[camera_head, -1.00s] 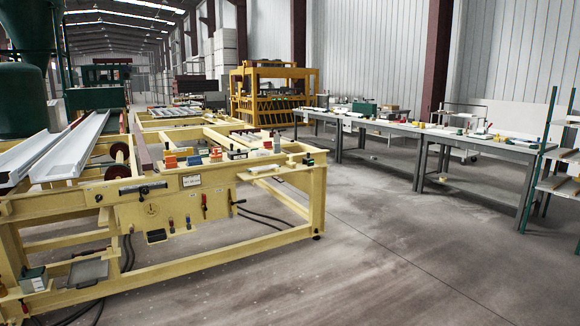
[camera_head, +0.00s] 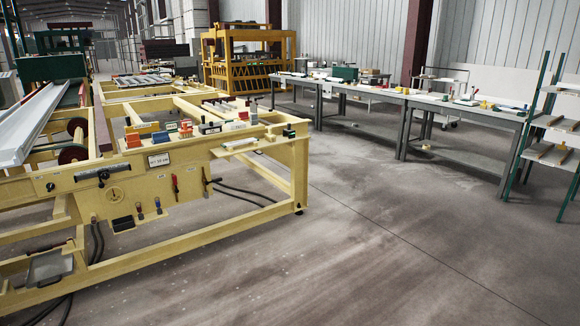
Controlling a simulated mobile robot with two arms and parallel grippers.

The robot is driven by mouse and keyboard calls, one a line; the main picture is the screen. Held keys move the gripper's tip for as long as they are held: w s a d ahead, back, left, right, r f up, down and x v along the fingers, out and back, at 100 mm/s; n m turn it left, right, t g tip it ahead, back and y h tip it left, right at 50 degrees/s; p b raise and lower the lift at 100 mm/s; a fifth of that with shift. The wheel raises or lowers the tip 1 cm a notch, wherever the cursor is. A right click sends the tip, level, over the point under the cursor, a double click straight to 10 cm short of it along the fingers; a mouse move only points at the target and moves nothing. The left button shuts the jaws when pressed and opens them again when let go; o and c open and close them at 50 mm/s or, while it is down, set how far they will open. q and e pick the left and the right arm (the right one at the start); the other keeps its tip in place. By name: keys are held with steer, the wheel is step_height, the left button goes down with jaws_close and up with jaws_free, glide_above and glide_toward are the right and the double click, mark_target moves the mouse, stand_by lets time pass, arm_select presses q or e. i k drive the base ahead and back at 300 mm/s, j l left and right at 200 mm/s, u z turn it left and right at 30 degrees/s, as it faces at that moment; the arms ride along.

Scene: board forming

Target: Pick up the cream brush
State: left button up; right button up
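I cannot pick out a cream brush for certain; things on the benches are too small to tell. Several small tools and blocks lie on the top edge of the yellow machine frame (camera_head: 75,205), among them an orange block (camera_head: 133,141). Small tools hang on its front panel, including one with a blue handle (camera_head: 158,204) and one with a red handle (camera_head: 175,185). Neither of my grippers is in view.
Long grey worktables (camera_head: 460,121) with small items and a green box (camera_head: 345,75) stand along the right wall. A green-post shelf rack (camera_head: 548,152) is at the far right. The concrete floor (camera_head: 350,250) between is clear. Black hoses lie beneath the machine.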

mark_target(269, 137)
steer(key=i+u, duration=0.35)
steer(key=i, duration=1.9)
steer(key=j, duration=0.1)
